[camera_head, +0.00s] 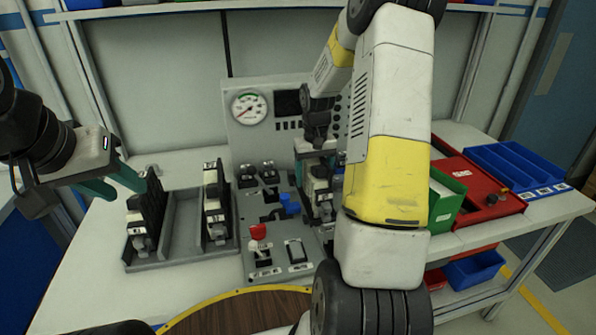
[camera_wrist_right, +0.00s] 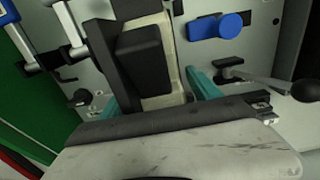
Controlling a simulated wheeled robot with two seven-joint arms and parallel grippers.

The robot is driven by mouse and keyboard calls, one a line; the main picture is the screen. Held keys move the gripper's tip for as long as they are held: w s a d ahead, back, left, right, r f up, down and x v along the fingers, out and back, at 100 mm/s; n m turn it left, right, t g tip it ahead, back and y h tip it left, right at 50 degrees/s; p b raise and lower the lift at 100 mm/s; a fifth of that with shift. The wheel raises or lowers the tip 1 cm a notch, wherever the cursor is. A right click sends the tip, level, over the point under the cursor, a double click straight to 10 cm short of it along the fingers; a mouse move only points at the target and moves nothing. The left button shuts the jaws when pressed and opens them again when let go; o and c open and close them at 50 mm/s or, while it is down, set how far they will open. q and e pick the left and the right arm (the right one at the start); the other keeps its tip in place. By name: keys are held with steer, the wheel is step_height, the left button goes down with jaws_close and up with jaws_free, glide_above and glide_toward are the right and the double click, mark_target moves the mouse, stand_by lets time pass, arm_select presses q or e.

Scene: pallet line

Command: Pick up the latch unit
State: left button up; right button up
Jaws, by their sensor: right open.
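A latch unit, black and beige (camera_wrist_right: 145,60), stands in the control fixture. In the right wrist view it lies between the teal fingers of my right gripper (camera_wrist_right: 155,94), which is open around it. In the head view my right gripper (camera_head: 318,156) is over this latch unit (camera_head: 319,190), and my arm hides part of it. Two similar latch units stand in the grey rack, one at its left (camera_head: 141,218) and one at its right (camera_head: 213,202). My left gripper (camera_head: 112,183) is open and empty, above and left of the rack.
The grey rack (camera_head: 180,225) has an empty middle. The fixture carries a red-knobbed lever (camera_head: 259,234), a blue knob (camera_head: 290,204) and a gauge panel (camera_head: 249,107) behind. A green bin (camera_head: 446,203), red case (camera_head: 480,200) and blue tray (camera_head: 515,165) stand at the right.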

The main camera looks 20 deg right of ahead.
jaws_close()
stand_by(0.3)
step_height(320, 180, up, 19)
steer(key=shift+r, duration=0.2)
stand_by(0.7)
